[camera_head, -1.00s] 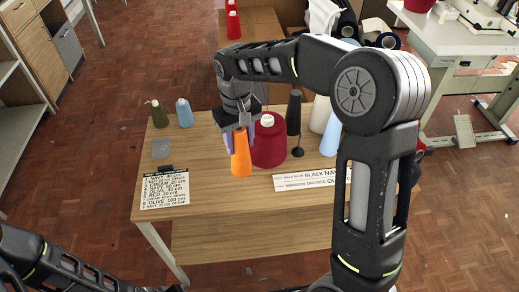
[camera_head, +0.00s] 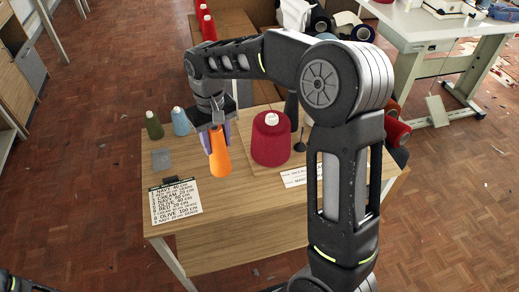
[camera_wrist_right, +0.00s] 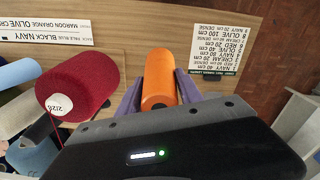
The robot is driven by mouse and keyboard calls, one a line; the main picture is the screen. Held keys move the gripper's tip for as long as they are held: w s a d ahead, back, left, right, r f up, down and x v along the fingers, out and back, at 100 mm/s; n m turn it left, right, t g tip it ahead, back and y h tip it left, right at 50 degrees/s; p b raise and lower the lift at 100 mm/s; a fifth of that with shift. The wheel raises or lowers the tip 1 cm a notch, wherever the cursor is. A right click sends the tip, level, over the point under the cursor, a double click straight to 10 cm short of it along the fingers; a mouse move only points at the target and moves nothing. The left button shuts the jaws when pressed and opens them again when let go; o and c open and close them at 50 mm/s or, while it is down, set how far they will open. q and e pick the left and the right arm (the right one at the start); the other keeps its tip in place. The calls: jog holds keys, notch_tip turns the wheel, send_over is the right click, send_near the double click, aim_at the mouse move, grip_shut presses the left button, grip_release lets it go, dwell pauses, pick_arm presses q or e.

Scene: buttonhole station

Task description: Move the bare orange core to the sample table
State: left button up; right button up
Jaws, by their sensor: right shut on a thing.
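The bare orange core (camera_head: 219,156) is a smooth, thread-free cone held by my right gripper (camera_head: 214,132). The gripper's purple fingers are shut on its upper part, and the core hangs nearly upright over the wooden table (camera_head: 215,225); I cannot tell whether its base touches the top. In the right wrist view the orange core (camera_wrist_right: 160,77) sits between the two purple fingers (camera_wrist_right: 160,95). My left gripper is out of view; only a bit of my left arm shows at the bottom left. I cannot tell which table is the sample table.
A maroon cone (camera_head: 271,140) stands right of the core. Olive (camera_head: 153,126) and blue (camera_head: 180,121) cones stand at the table's back left, near a grey square (camera_head: 161,158). A printed list (camera_head: 175,200) lies front left. A white machine table (camera_head: 430,30) stands back right.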

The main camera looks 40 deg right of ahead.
jog(key=s+d+r+n, duration=0.3)
jog(key=s+d+n, duration=0.4)
jog(key=n, duration=1.2)
jog(key=shift+s+d, duration=0.25)
jog(key=shift+s, duration=0.95)
jog(key=shift+f, duration=0.1)
notch_tip(320, 180, down, 6)
jog(key=shift+f, duration=0.1)
jog(key=shift+f+p, duration=0.35)
jog(key=shift+f, duration=1.5)
jog(key=shift+f, duration=0.1)
